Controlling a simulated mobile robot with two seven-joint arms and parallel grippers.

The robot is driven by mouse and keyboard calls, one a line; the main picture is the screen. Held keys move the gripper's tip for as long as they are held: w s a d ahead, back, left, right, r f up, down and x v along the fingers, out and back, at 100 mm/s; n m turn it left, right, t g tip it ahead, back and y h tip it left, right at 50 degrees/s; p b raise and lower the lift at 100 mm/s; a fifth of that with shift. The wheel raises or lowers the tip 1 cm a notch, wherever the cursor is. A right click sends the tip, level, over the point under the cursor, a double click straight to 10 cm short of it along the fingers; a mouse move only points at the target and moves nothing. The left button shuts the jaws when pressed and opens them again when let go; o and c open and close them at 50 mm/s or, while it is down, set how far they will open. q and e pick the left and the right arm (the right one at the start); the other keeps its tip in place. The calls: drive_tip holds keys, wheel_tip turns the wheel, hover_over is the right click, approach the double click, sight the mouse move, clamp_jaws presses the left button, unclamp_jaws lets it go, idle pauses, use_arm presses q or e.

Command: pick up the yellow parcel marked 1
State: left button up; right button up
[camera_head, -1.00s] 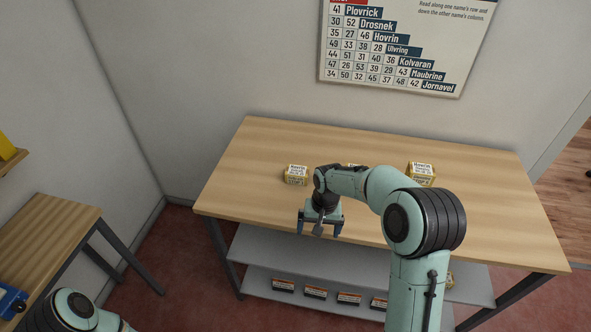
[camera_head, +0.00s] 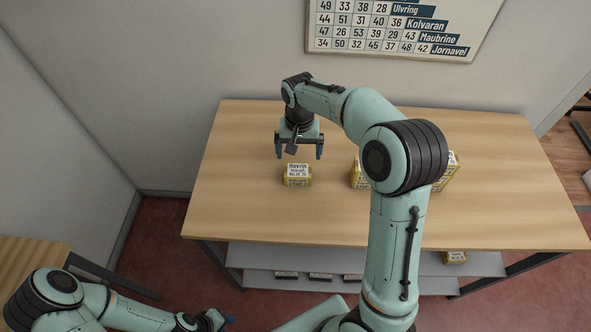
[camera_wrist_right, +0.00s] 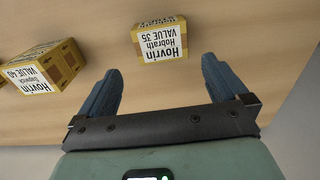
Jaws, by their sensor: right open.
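A small yellow parcel (camera_head: 297,182) with white labels stands on the wooden table in the head view. Its label reads Hovrin, but I cannot make out a mark 1. My right gripper (camera_head: 299,153) is open and empty, above and just behind this parcel in the picture. In the right wrist view a yellow parcel (camera_wrist_right: 148,27) labelled Hovrin, Hobrath, VALUE 35 lies beyond the gap between the open fingers (camera_wrist_right: 161,66), apart from them. Another yellow parcel (camera_wrist_right: 66,64), labelled Hovrin, VALUE 40, is at the left there.
Two more yellow parcels (camera_head: 356,178) (camera_head: 449,172) stand to the right on the table (camera_head: 250,215), partly behind my right arm. The table's left part is clear.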

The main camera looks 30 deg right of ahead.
sight(298, 170)
wheel_tip(298, 170, down, 5)
drive_tip(key=shift+r, duration=0.15)
drive_tip(key=f, duration=0.4)
drive_tip(key=shift+s+a, duration=0.2)
drive_tip(key=shift+s, duration=0.05)
drive_tip(key=shift+w+f, duration=0.1)
drive_tip(key=shift+f, duration=0.5)
drive_tip(key=c, duration=0.9)
